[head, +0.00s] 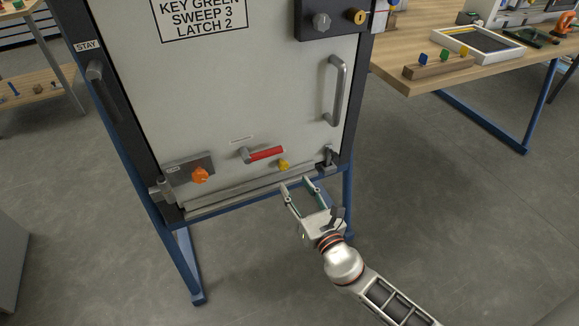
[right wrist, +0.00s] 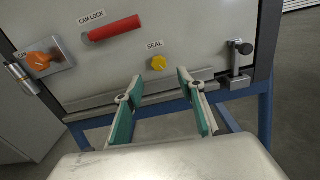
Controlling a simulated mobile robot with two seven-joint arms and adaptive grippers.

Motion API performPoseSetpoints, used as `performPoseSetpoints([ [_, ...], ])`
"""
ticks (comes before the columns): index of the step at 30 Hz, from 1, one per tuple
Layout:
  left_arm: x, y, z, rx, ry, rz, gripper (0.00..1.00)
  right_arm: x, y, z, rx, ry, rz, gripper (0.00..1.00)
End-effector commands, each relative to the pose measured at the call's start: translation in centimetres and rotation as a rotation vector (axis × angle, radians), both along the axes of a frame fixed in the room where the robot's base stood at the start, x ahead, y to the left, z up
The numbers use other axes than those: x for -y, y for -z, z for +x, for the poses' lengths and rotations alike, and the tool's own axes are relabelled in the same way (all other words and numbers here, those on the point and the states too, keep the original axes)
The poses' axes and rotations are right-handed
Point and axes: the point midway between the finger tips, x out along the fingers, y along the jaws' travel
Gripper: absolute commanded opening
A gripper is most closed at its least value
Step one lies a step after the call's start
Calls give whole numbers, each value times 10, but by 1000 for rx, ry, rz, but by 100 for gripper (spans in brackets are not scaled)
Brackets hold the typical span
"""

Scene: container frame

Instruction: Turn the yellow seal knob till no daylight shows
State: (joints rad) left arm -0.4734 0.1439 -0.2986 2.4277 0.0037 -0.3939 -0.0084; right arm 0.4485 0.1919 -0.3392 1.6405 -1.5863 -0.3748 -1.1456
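The yellow seal knob (head: 283,165) sits low on the light grey door panel (head: 230,100), right of the red cam lock handle (head: 265,154). In the right wrist view the yellow knob (right wrist: 159,63) is under a label reading SEAL, beyond and between my fingers. My right gripper (head: 299,183) is open and empty, below and a little right of the knob, apart from it. Its two green-padded fingers show in the right wrist view (right wrist: 158,88). A seal strip (head: 250,187) runs along the door's lower edge. Whether daylight shows there I cannot tell. My left gripper is not in view.
An orange knob (head: 200,175) is at the door's lower left. A metal latch (right wrist: 238,60) stands right of the seal knob. A vertical door handle (head: 336,90) is above. A wooden table (head: 405,75) stands at the right. The floor before the frame is clear.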

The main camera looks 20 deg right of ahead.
Motion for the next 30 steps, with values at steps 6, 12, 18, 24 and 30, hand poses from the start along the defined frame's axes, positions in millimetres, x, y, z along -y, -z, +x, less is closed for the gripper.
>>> performPoseSetpoints([
  [6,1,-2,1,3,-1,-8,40,-1,-4,31,5,1,3,39],
  [12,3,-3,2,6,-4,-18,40,-2,-2,59,2,1,3,39],
  [18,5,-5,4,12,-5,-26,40,-2,-2,73,2,1,5,39],
  [24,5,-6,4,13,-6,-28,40,-3,-3,75,3,0,5,39],
  [30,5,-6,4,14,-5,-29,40,-2,-3,74,3,0,5,11],
])
